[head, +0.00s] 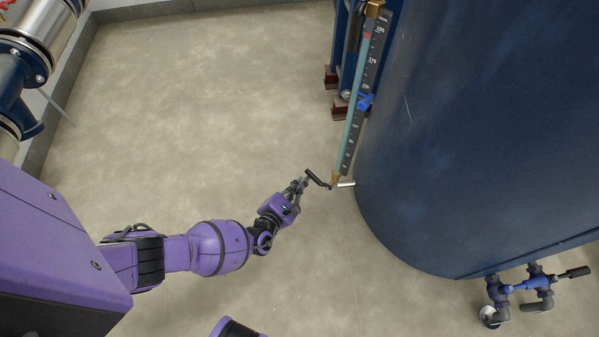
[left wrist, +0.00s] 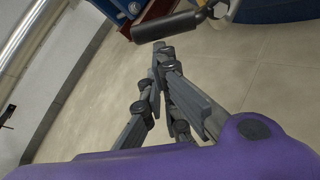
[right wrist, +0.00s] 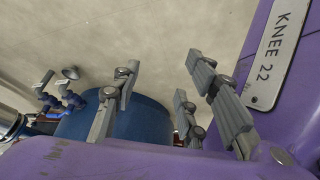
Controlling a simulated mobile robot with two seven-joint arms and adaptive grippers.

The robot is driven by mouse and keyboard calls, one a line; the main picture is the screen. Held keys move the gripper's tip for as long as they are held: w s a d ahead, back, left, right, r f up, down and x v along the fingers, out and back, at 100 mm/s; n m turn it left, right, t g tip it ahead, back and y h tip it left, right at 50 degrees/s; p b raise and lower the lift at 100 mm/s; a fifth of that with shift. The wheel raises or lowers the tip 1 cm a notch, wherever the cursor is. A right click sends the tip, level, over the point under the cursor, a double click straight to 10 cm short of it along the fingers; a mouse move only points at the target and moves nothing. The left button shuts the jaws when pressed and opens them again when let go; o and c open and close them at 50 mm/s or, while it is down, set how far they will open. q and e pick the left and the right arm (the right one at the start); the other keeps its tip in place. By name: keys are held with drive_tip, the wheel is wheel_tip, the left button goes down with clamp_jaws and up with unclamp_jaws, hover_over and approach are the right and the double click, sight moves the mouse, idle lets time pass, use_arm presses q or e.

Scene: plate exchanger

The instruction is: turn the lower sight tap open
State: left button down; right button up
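The lower sight tap is a brass fitting (head: 336,179) at the bottom of the sight glass (head: 356,105), with a cranked black lever (head: 317,179) pointing left and up. The lever's dark grip (left wrist: 168,26) crosses the top of the left wrist view, just beyond the fingertips. My left gripper (head: 304,179) is just left of the lever; its fingers (left wrist: 160,50) come together at the tips with nothing seen between them. A small gap to the lever seems to show, but contact is hard to judge. My right gripper (right wrist: 163,65) is open and empty, away from the tap.
The large blue tank (head: 470,120) stands right of the tap, close to it. A blue-handled valve (head: 527,284) sits at its lower right. Flanged piping (head: 22,85) is at upper left. The floor (head: 200,110) left of the sight glass is clear.

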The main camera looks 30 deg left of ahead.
use_arm(q)
drive_tip(key=d+r+m+t+y+p, duration=0.2)
drive_tip(key=d+r+m+y+p, duration=0.1)
drive_tip(key=r+m, duration=0.4)
drive_tip(key=shift+s+d+r+m+t, duration=0.4)
drive_tip(key=shift+d+m, duration=0.2)
drive_tip(key=shift+m, duration=0.4)
use_arm(e)
drive_tip(key=shift+w+v, duration=0.2)
drive_tip(key=shift+v, duration=1.35)
use_arm(q)
drive_tip(key=shift+d, duration=0.1)
use_arm(e)
drive_tip(key=shift+s+a+r+m, duration=0.1)
drive_tip(key=shift+s+m, duration=0.05)
drive_tip(key=shift+m, duration=0.15)
